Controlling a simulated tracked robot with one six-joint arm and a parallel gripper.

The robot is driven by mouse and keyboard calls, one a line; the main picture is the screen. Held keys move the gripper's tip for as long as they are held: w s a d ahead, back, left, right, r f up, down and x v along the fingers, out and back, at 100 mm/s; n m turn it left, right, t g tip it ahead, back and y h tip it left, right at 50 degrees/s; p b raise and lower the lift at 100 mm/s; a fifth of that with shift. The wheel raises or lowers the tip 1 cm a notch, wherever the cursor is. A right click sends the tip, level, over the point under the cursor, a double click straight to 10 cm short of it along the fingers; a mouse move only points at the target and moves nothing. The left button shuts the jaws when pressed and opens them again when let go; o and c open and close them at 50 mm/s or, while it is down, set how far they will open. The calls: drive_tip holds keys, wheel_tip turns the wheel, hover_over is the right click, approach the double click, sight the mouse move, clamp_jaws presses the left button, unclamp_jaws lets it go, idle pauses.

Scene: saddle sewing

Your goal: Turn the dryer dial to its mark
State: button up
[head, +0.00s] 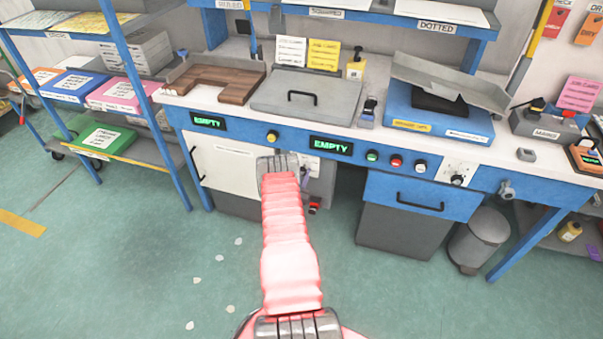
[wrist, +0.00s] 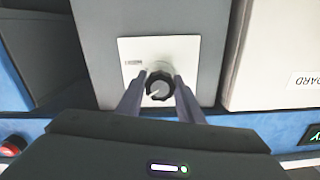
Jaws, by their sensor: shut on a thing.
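A round black dial (wrist: 160,88) with a pale face sits on a white plate (wrist: 190,50) fixed to a grey panel, in the wrist view. My gripper (wrist: 159,77) has a finger on each side of the dial and is shut on it. The dial's pointer and the mark are too small to read. In the head view my gripper (head: 306,180) is at the grey front under the bench, right of the white door (head: 222,163); my arm hides much of it and the dial there.
The blue bench front carries two EMPTY displays (head: 331,146), several coloured buttons (head: 396,161) and another black dial (head: 457,180) on a white plate. A blue drawer (head: 422,193) and a grey bin (head: 478,240) stand right of my arm. The green floor in front is mostly clear.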

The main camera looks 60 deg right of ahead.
drive_tip(key=n, duration=1.1)
drive_tip(key=shift+w+a, duration=0.1)
drive_tip(key=shift+w, duration=0.05)
idle(0.5)
drive_tip(key=o, duration=0.8)
drive_tip(key=shift+o, duration=1.3)
drive_tip(key=shift+a, duration=0.1)
drive_tip(key=s+a, duration=0.2)
drive_tip(key=a, duration=1.1)
drive_tip(key=shift+s+a, duration=0.15)
drive_tip(key=shift+a, duration=0.05)
